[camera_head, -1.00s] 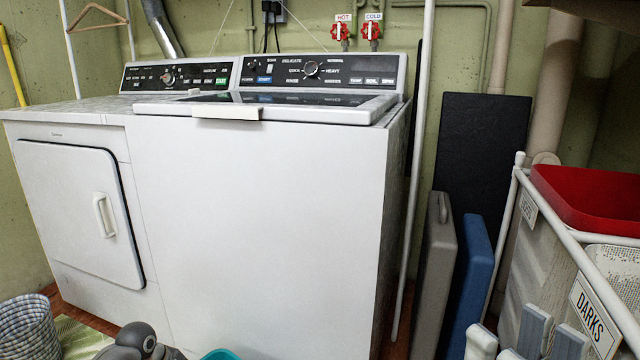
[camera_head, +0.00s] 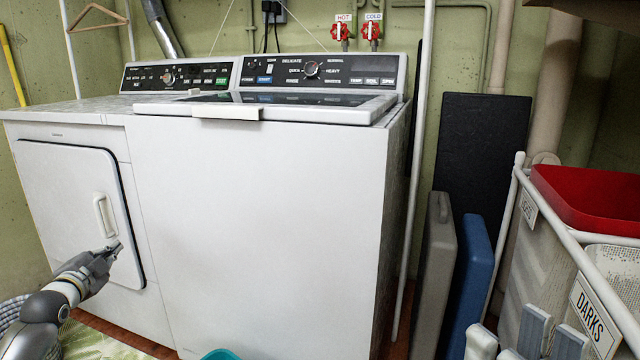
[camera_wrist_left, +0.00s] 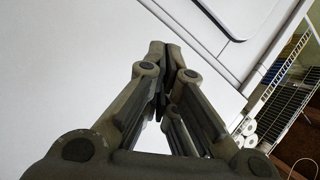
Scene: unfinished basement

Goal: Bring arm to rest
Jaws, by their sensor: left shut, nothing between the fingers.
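My left gripper (camera_head: 113,248) is dark grey and sits at the lower left of the head view, in front of the white dryer (camera_head: 60,135) and just below its door handle (camera_head: 104,215). I cannot tell whether it touches the door. The left wrist view shows its fingertips (camera_wrist_left: 168,62) together, with nothing held, against a white panel. My left arm comes in from the lower left corner.
A white washer (camera_head: 260,220) fills the middle. A grey case (camera_head: 435,270) and a blue case (camera_head: 468,280) stand right of it. A laundry rack with a red basket (camera_head: 590,200) is at the right. A teal object (camera_head: 220,354) shows at the bottom edge.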

